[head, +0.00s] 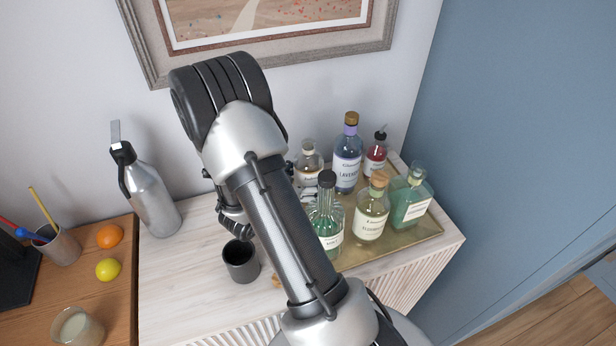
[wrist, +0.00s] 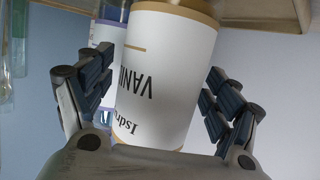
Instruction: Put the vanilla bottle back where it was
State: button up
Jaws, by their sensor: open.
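The vanilla bottle (wrist: 165,85) fills the middle of the wrist view, its white label upside down there. My gripper (wrist: 158,72) is open, with one finger on each side of the bottle. A gap shows between the right finger and the bottle; the left finger is close to its edge. In the head view, a small clear bottle with a pale label (head: 309,162), apparently the vanilla one, is upright at the tray's back left. My arm hides its lower part and most of my gripper. I cannot tell whether its base touches the gold tray (head: 408,240).
The lavender bottle (head: 347,158) stands close to its right. A red bottle (head: 376,158), green bottles (head: 409,200) and a pale yellow bottle (head: 371,213) crowd the tray. A dark cup (head: 241,262) and a metal bottle (head: 151,195) stand left on the pale cabinet top.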

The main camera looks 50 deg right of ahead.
jog(key=p+v, duration=0.2)
jog(key=v, duration=0.5)
jog(key=shift+a+r, duration=0.2)
jog(key=shift+a, duration=0.05)
